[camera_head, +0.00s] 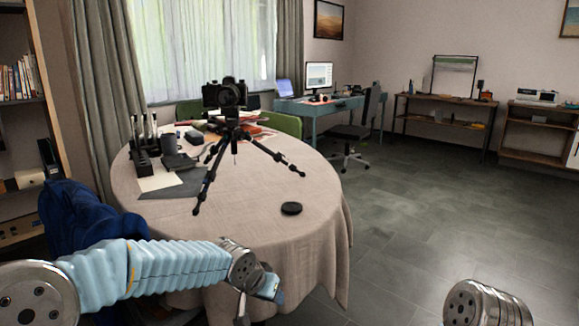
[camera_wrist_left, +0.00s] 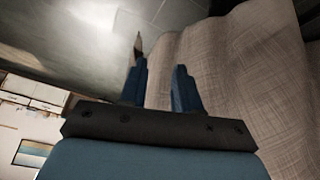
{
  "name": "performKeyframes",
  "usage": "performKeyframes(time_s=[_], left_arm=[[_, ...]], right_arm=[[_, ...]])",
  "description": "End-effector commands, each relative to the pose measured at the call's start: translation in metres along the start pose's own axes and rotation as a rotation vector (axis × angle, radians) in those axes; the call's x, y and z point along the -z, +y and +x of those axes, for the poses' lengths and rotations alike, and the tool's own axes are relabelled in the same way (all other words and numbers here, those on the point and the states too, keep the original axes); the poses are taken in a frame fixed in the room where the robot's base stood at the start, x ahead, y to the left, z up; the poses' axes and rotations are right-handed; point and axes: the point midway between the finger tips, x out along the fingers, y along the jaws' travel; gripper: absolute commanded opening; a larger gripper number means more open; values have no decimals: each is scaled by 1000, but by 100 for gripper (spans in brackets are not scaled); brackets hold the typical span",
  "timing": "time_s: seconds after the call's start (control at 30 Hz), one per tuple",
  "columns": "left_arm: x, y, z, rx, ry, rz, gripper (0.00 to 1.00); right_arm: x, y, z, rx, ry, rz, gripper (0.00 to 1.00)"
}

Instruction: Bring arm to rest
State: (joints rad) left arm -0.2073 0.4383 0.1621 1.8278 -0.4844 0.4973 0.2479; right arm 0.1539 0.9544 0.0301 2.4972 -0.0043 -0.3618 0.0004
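My left arm (camera_head: 150,266) reaches in from the left with a light blue ribbed sleeve. My left gripper (camera_head: 260,296) is at the near edge of the round table (camera_head: 262,232), in front of its hanging cloth. In the left wrist view the two blue fingers of this gripper (camera_wrist_left: 160,80) stand apart with nothing between them, beside the beige cloth (camera_wrist_left: 240,65). A silver part of my right arm (camera_head: 485,304) shows at the bottom right; its gripper is out of view. A black camera on a tripod (camera_head: 234,128) stands on the table.
A round black lens cap (camera_head: 291,208) lies on the table's near right. A black rack (camera_head: 140,150) and a dark mat (camera_head: 180,186) are on its left side. A blue chair or bag (camera_head: 85,215) stands close left. The grey floor (camera_head: 430,210) to the right is clear.

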Motion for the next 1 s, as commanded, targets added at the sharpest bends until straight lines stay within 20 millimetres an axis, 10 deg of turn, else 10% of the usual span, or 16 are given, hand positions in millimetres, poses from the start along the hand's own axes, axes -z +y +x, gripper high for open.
performKeyframes(time_s=[0.3, 0.53, 0.7, 1.0], left_arm=[[-208, 0, 134, -154, -227, -295, 32], [-347, 11, 151, -134, -349, -525, 32], [-393, 16, 145, -103, -393, -597, 32], [-399, 16, 144, -96, -396, -606, 32]], right_arm=[[0, 0, 0, 0, 0, 0, 0], [0, 0, 0, 0, 0, 0, 0], [0, 0, 0, 0, 0, 0, 0], [0, 0, 0, 0, 0, 0, 0]])
